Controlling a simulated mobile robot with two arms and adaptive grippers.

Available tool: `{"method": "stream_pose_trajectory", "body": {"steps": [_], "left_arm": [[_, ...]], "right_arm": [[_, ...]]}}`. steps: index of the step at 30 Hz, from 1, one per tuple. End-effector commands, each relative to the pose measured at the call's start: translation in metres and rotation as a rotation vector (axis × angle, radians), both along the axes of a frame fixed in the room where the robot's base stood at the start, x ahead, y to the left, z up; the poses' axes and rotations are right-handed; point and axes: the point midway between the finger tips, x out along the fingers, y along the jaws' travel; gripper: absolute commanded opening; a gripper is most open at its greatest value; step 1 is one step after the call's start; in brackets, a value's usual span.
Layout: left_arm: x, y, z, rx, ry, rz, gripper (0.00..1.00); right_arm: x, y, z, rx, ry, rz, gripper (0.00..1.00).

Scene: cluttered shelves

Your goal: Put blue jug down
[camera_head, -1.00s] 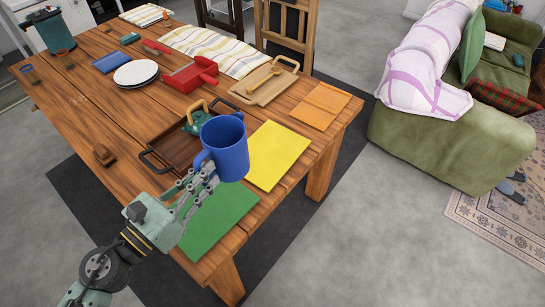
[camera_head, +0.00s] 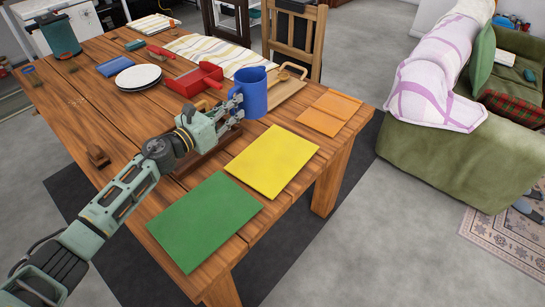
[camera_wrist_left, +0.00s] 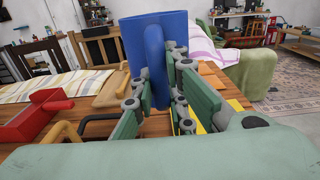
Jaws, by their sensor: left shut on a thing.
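The blue jug (camera_head: 252,92) is upright at the tip of my left gripper (camera_head: 234,108), over the table's right part near the wooden tray. In the left wrist view the jug (camera_wrist_left: 155,50) stands ahead, with the gripper fingers (camera_wrist_left: 160,98) closed about its handle. I cannot tell whether its base touches anything. My left arm crosses the table and hides most of the brown tray (camera_head: 210,157) and the teapot in it. My right gripper is not in view.
Green (camera_head: 203,220), yellow (camera_head: 272,160) and orange (camera_head: 319,123) mats lie bare along the table's near edge. A red box (camera_head: 193,80), white plates (camera_head: 138,77) and a striped cloth (camera_head: 212,52) lie farther back. A chair (camera_head: 294,38) stands behind the table.

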Motion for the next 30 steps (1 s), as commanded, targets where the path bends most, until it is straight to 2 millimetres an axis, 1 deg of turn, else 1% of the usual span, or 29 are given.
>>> {"method": "stream_pose_trajectory", "body": {"steps": [2,5,12,15,18,23,27,30], "left_arm": [[0.002,-0.002,-0.002,-0.002,0.001,0.009,0.00],[-0.008,-0.011,-0.010,-0.004,0.005,0.009,0.00],[-0.051,-0.046,-0.043,-0.007,0.006,0.011,0.00],[-0.066,-0.059,-0.055,-0.006,0.003,0.011,0.00],[-0.077,-0.068,-0.064,-0.004,0.003,0.011,0.00],[-0.084,-0.073,-0.072,-0.003,0.001,0.013,0.00],[-0.084,-0.073,-0.094,-0.006,0.004,0.014,0.00],[-0.084,-0.073,-0.106,-0.003,0.002,0.013,0.00]], "right_arm": [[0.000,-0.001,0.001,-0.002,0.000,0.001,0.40],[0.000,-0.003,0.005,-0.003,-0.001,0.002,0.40],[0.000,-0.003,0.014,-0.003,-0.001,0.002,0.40],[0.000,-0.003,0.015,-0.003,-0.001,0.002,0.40],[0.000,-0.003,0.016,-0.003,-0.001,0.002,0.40],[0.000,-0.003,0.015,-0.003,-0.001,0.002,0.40],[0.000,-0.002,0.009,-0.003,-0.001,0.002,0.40],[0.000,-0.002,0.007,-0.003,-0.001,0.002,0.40]]}}
